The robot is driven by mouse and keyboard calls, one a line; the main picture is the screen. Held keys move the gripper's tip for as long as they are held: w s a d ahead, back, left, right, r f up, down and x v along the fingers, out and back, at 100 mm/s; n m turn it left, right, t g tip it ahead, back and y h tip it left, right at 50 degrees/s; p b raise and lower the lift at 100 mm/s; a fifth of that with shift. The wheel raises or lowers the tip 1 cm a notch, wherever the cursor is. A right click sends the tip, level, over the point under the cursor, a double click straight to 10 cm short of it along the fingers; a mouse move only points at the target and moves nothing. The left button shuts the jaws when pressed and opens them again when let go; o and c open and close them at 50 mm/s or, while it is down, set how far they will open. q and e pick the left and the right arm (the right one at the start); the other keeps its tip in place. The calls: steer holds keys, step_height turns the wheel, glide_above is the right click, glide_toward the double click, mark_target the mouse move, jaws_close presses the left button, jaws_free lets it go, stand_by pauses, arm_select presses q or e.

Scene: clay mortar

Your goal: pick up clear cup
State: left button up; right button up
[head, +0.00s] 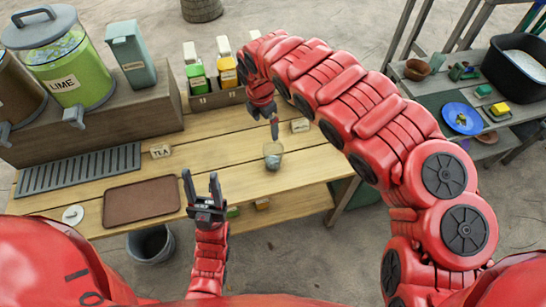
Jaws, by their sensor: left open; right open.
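A small clear cup (273,154) stands upright on the wooden counter (225,150), near its right part. Something bluish-grey shows in its lower part; I cannot tell whether it is contents. My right gripper (268,125) points down just behind and above the cup, with its fingers apart from each other. It appears empty, and I cannot tell how close its fingertip is to the cup's rim. My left gripper (201,183) is open and empty, fingers pointing up and away from me, over the counter's front edge between a brown tray and the cup.
The brown tray (141,200) and a grey drip grate (79,168) lie on the left. Lime dispenser (75,70) and a grey-green container (131,55) stand behind. Green (197,80) and yellow bottles (227,72) stand at the back. A small sign (299,125) is right of my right gripper.

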steer(key=b, duration=0.6)
glide_toward(274, 155)
step_height(274, 155, up, 3)
steer(key=s, duration=0.2)
steer(key=shift+p, duration=1.05)
steer(key=f, duration=0.2)
steer(key=shift+w+f+p, duration=0.2)
steer(key=shift+f+p, duration=0.05)
steer(key=shift+p, duration=0.05)
steer(key=shift+f, duration=0.45)
steer(key=shift+f+p, duration=0.4)
steer(key=f, duration=0.1)
steer(key=f+p, duration=0.1)
steer(key=f, duration=0.1)
steer(key=shift+s+d+f, duration=0.1)
steer(key=shift+d, duration=0.1)
steer(key=shift+d+f, duration=0.1)
steer(key=shift+f, duration=0.6)
steer(key=c, duration=1.2)
